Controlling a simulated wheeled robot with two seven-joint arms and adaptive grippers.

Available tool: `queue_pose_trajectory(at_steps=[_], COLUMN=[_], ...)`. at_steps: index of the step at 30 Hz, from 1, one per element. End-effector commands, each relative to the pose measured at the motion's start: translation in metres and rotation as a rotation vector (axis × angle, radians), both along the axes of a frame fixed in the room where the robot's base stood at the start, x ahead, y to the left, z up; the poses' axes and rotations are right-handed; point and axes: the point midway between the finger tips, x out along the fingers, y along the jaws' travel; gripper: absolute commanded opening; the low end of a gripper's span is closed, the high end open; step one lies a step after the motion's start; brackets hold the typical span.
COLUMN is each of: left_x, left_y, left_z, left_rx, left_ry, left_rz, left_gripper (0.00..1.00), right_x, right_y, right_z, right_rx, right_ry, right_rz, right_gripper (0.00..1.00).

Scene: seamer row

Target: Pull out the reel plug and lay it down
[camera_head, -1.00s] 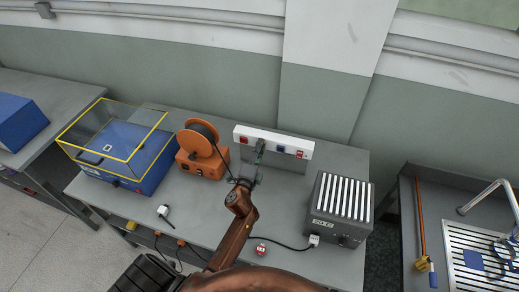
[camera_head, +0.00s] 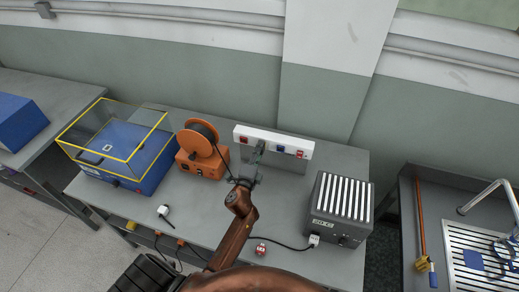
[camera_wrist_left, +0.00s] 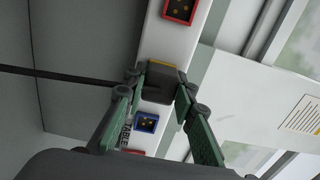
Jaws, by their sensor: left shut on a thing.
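My left gripper (camera_head: 257,158) reaches up to the front of the white socket strip (camera_head: 245,134) at the back of the bench. In the left wrist view its green fingers (camera_wrist_left: 160,92) are shut on the dark reel plug (camera_wrist_left: 158,83). The plug is in front of a socket with a yellow edge (camera_wrist_left: 163,65); I cannot tell whether it is still seated. A black cord (camera_wrist_left: 60,74) runs to the plug from the left. The orange cable reel (camera_head: 196,140) stands left of the gripper. In the head view the plug is hidden by the gripper. My right gripper is not in view.
The strip also has red (camera_head: 300,154) and blue (camera_head: 281,149) sockets. A grey vented box (camera_head: 342,205) stands on the right. A blue machine with a yellow-edged clear cover (camera_head: 150,178) stands on the left. A white plug (camera_head: 164,211) and a red-and-white plug (camera_head: 261,249) lie on the bench (camera_head: 195,215), with bare surface between.

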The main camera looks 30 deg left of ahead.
Motion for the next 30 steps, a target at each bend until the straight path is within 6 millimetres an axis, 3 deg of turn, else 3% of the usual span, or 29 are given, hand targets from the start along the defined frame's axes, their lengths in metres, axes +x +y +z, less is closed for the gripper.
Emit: queue_pose_trajectory(at_steps=[30], left_x=[-0.037], left_y=[-0.009], left_z=[0.000], left_rx=[0.000], left_ry=[0.001], left_rz=[0.000], left_gripper=[0.00], right_x=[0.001], right_y=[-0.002], right_z=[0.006], right_rx=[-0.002], right_ry=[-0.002], right_rz=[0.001], right_gripper=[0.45])
